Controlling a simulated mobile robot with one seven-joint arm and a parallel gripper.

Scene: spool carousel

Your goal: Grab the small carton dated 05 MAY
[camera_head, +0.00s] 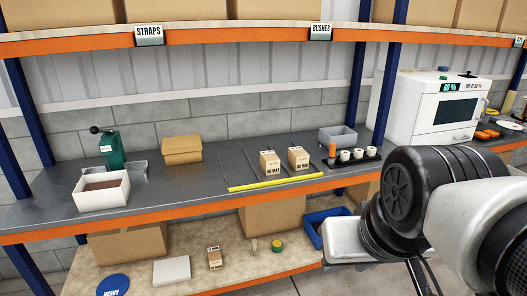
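Two small brown cartons stand side by side on the grey middle shelf. The left carton (270,164) has a printed date that seems to end in MAY; its digits are too small to read surely. The right carton (298,158) also has a date, too small to read. A third small carton (214,258) stands on the lower shelf, its print unreadable. My arm fills the lower right, to the right of the cartons and apart from them. No gripper fingers show.
A yellow strip (276,182) lies in front of the two cartons, with thin dark rods beside them. A grey bin (338,137) and a dark tray of white rolls (352,158) stand to their right. An open white box (102,190) and a brown box (182,149) stand left.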

